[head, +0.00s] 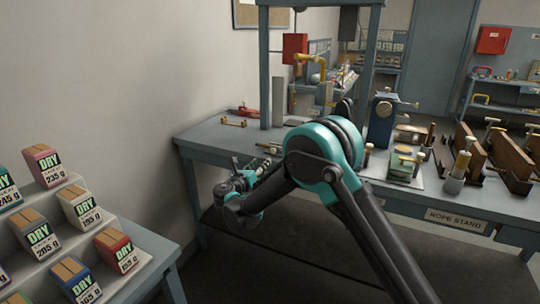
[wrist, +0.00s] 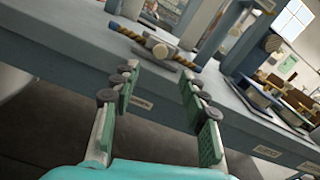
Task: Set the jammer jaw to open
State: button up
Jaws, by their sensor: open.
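In the wrist view a small grey device with a pale round knob (wrist: 160,48) sits on the front part of the blue-grey bench, with brown twisted rope (wrist: 128,33) running out on both sides. It looks like the jammer, but I cannot tell how its jaw is set. My gripper (wrist: 159,79) is open and empty, its two green-padded fingers spread just short of the bench edge, with the device ahead between them and apart from them. In the head view my gripper (head: 266,166) is small, at the bench's front left edge, and the device cannot be made out clearly there.
The bench (head: 203,137) carries a blue post-mounted device (head: 381,117) and several wooden fixtures on the right. A label (head: 456,219) on its front reads "ROPE STAND". A rack of "DRY" boxes (head: 79,207) stands at the front left. Upright posts rise behind the gripper.

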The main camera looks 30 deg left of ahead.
jog(key=w, duration=0.9)
jog(key=shift+w, duration=0.2)
grip_shut()
jog(key=shift+s, duration=0.1)
